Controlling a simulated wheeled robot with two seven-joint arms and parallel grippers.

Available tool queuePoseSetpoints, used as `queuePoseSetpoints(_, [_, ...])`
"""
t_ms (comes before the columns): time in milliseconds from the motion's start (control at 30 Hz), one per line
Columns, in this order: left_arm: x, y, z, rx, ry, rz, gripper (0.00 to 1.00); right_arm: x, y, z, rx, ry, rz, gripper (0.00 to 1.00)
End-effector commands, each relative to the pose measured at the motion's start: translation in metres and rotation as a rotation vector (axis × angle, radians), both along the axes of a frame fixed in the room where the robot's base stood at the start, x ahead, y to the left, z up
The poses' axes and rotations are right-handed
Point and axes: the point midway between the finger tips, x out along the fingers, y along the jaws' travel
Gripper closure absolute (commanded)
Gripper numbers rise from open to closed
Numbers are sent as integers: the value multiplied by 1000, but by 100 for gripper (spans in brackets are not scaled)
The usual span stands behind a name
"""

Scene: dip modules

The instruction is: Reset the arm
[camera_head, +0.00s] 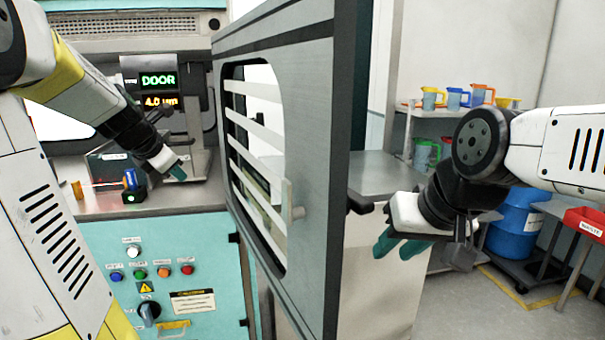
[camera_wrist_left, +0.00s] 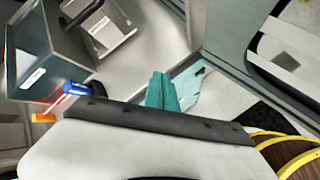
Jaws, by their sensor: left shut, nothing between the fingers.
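My left gripper (camera_head: 177,171) is inside the machine's opening in the head view, above the steel work surface. Its teal fingers are together with nothing between them, and they also show in the left wrist view (camera_wrist_left: 162,92). My right gripper (camera_head: 390,240) is to the right of the open door, near a steel cabinet. Its teal fingers point down and left and look apart, with nothing seen between them.
A large grey door (camera_head: 285,60) with a slatted window stands open between my arms. A teal panel (camera_head: 200,245) carries several buttons. A blue device (camera_head: 131,180) sits left of my left gripper. A shelf with jugs (camera_head: 433,98) and a blue barrel (camera_head: 515,222) are at right.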

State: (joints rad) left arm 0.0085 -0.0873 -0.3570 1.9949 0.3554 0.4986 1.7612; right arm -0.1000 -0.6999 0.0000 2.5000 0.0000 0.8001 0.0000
Motion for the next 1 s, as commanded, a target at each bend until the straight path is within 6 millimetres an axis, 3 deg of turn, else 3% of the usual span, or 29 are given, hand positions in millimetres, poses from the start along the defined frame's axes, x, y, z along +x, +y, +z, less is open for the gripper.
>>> queuePoseSetpoints(33, [-18, -25, 6, 94, -7, -153, 100, 0, 0, 0, 0, 0, 0, 66])
queuePoseSetpoints(200, [-83, -95, 8, 478, -43, -712, 100, 0, 0, 0, 0, 0, 0, 66])
queuePoseSetpoints(400, [-166, -154, -6, 959, -121, -1345, 100, 0, 0, 0, 0, 0, 0, 66])
queuePoseSetpoints(500, [-200, -169, -17, 1168, -154, -1606, 100, 0, 0, 0, 0, 0, 0, 66])
queuePoseSetpoints(633, [-229, -179, -30, 1357, -180, -1838, 100, 0, 0, 0, 0, 0, 0, 66])
queuePoseSetpoints(800, [-243, -182, -37, 1455, -192, -1962, 100, 0, 0, 0, 0, 0, 0, 66])
queuePoseSetpoints(1000, [-243, -182, -37, 1459, -193, -1969, 100, 0, 0, 0, 0, 0, 0, 66])
